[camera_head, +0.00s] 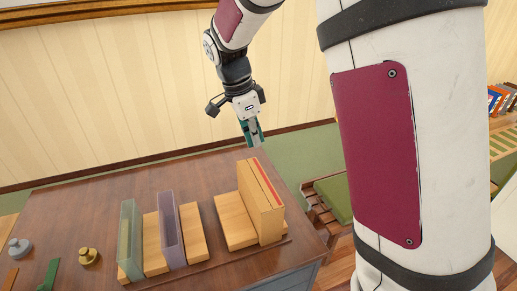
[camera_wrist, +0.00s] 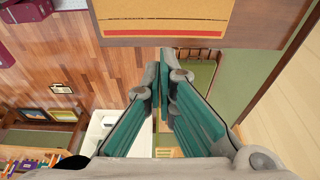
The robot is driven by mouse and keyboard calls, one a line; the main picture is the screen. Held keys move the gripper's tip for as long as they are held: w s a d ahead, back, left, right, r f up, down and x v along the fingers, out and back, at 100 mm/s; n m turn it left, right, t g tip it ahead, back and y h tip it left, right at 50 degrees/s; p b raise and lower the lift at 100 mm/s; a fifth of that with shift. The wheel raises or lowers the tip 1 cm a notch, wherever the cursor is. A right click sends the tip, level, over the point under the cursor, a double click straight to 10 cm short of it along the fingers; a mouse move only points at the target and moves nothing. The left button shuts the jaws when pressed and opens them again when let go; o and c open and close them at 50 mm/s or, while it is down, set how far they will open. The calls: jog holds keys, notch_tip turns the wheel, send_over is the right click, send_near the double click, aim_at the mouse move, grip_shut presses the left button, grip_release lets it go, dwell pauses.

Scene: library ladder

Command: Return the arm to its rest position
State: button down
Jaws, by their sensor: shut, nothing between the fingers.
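My gripper (camera_head: 254,137) hangs above the back right part of the brown table (camera_head: 75,205), with its fingers pointing down. In the wrist view, the teal fingers of my gripper (camera_wrist: 162,82) come together at the tips, shut and empty. My arm reaches in from the top of the head view, and a large white arm link with a dark red panel fills its right side. A wooden block with a red stripe (camera_head: 265,190) stands on the table below and slightly right of the gripper, apart from it.
A clear greenish holder (camera_head: 130,240) and a purple holder (camera_head: 171,230) stand on the table beside wooden blocks. A brass weight (camera_head: 89,256) and a grey weight (camera_head: 19,247) sit at the left. A green-cushioned seat (camera_head: 335,195) stands right of the table.

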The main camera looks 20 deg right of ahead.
jog(key=s+r+n+t+y, duration=0.2)
jog(key=s+r+n+t, duration=0.1)
jog(key=s+r+n, duration=0.7)
jog(key=s+n+t+b, duration=0.1)
jog(key=s+n+t, duration=0.1)
jog(key=s+n, duration=0.6)
jog(key=shift+s+a+f+t+y, duration=0.3)
jog(key=shift+s+f+y, duration=0.1)
jog(key=shift+s, duration=2.6)
